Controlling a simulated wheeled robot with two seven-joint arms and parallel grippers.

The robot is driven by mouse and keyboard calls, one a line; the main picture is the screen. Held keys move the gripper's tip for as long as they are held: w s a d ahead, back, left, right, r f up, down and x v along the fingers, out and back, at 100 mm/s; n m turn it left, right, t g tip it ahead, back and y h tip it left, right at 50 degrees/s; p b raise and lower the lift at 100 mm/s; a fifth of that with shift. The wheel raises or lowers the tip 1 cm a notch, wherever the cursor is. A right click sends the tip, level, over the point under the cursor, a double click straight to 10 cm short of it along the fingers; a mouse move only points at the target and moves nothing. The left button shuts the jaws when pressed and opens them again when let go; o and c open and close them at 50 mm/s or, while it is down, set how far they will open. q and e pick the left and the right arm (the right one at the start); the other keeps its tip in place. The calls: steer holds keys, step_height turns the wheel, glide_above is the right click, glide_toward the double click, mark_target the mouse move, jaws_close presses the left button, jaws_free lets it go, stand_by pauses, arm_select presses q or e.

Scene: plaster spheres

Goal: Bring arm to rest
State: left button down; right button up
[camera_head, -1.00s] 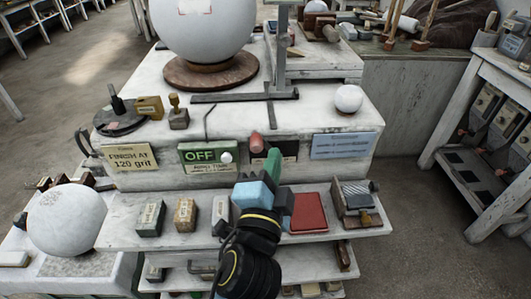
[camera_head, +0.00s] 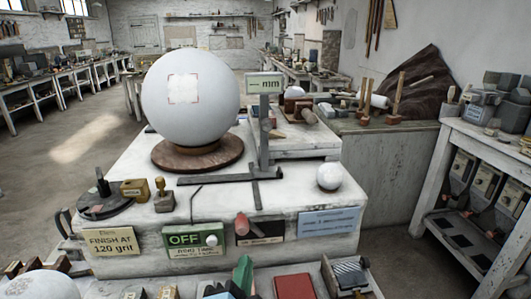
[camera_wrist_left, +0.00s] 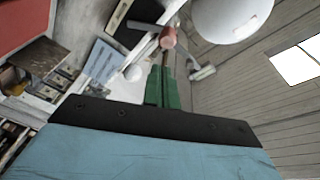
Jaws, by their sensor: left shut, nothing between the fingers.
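My left gripper (camera_head: 243,264) shows at the bottom of the head view as green fingers with a bit of blue body; the rest of the arm is below the frame. In the left wrist view its green fingers (camera_wrist_left: 166,86) are closed together and empty, beyond the blue body and black plate. A red-tipped handle (camera_head: 241,223) sticks out of the bench front above the fingers; it also shows in the left wrist view (camera_wrist_left: 168,38), apart from them. The green panel (camera_head: 194,240) beside it reads OFF. My right gripper is not in view.
A large white sphere (camera_head: 190,97) stands on a brown turntable (camera_head: 197,155). A small white ball (camera_head: 329,177) sits at the bench's right. A red block (camera_head: 295,286) and other blocks lie on the lower shelf. Open floor (camera_head: 392,270) shows at the right.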

arm_select(q)
steer(key=s+a+f+n+g+y, duration=0.2)
steer(key=a+f+n+g, duration=0.25)
steer(key=a+f, duration=0.35)
steer(key=s+a+f+n+g+h, duration=0.1)
steer(key=s+a+f+n+g, duration=0.2)
steer(key=s+a+f+g, duration=0.45)
steer(key=s+a+f+n+g, duration=0.3)
steer(key=s+f+n, duration=0.1)
steer(key=s, duration=0.6)
step_height(320, 180, down, 25)
steer(key=g+b, duration=0.1)
steer(key=b, duration=0.1)
steer(key=s+a+f+g+b, duration=0.1)
steer(key=s+a+f, duration=0.1)
steer(key=s+f, duration=1.5)
steer(key=shift+s+a+f+m+b, duration=0.25)
steer(key=shift+f+m+b, duration=0.15)
steer(key=shift+f, duration=0.25)
